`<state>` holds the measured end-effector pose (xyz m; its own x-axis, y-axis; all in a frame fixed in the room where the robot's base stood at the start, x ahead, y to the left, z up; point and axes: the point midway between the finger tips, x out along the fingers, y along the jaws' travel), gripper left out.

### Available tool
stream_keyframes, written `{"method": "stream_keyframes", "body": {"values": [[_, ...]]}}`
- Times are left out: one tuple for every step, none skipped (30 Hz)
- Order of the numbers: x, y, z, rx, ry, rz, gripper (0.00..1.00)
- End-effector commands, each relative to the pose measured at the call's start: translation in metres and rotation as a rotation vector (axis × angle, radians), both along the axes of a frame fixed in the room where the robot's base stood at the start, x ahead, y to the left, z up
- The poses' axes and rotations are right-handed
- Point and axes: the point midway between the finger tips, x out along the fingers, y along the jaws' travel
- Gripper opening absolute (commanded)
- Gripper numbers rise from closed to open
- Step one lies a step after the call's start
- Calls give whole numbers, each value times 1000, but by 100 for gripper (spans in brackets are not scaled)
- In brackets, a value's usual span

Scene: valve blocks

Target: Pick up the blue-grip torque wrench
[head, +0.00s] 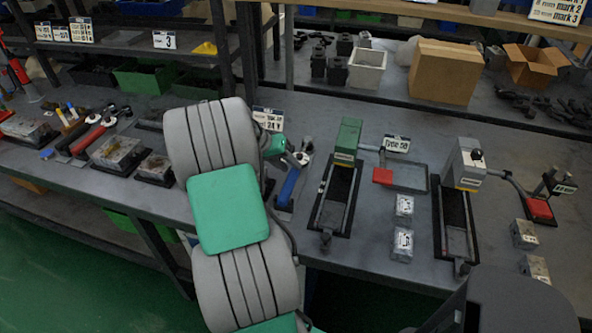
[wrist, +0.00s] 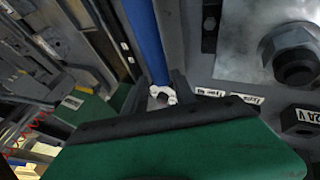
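The blue-grip torque wrench (head: 290,183) lies on the bench just right of my arm in the head view, its silver head toward the back. In the wrist view its blue grip (wrist: 147,38) runs from the top edge down toward my gripper (wrist: 162,92). A small silver part of it shows between the two black fingers. The fingers stand apart on either side of that part. I cannot tell whether they touch it. In the head view my arm hides much of this spot, and I cannot make out my fingers there.
Right of the wrench stand a green-topped valve fixture (head: 347,140) and a grey one (head: 465,160), with small metal blocks (head: 403,205) between. A red-grip wrench (head: 92,135) and metal blocks lie at left. A hex nut on a plate (wrist: 293,55) is close by in the wrist view.

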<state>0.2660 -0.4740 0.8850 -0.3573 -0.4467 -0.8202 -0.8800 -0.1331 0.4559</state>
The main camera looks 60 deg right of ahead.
Motion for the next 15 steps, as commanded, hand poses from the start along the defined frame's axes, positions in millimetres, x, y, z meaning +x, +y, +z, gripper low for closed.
{"method": "stream_keyframes", "body": {"values": [[-6,-2,-7,4,3,-5,32],[-9,-5,-12,3,3,-3,32],[-12,-7,-18,4,2,-3,32],[-14,-10,-23,3,3,-4,32],[-15,-12,-27,3,2,-3,32],[-16,-14,-30,3,0,-3,32],[-17,-15,-32,2,0,-2,32],[-17,-16,-33,1,-1,-3,32],[-17,-17,-34,0,-2,-2,32],[-17,-17,-34,0,-2,-2,32],[-18,-17,-34,0,-2,-2,32],[-18,-17,-34,0,-2,-2,32],[-18,-17,-34,0,-2,-3,32],[-18,-17,-34,0,-2,-2,32],[-18,-17,-34,1,-2,-2,29]]}}
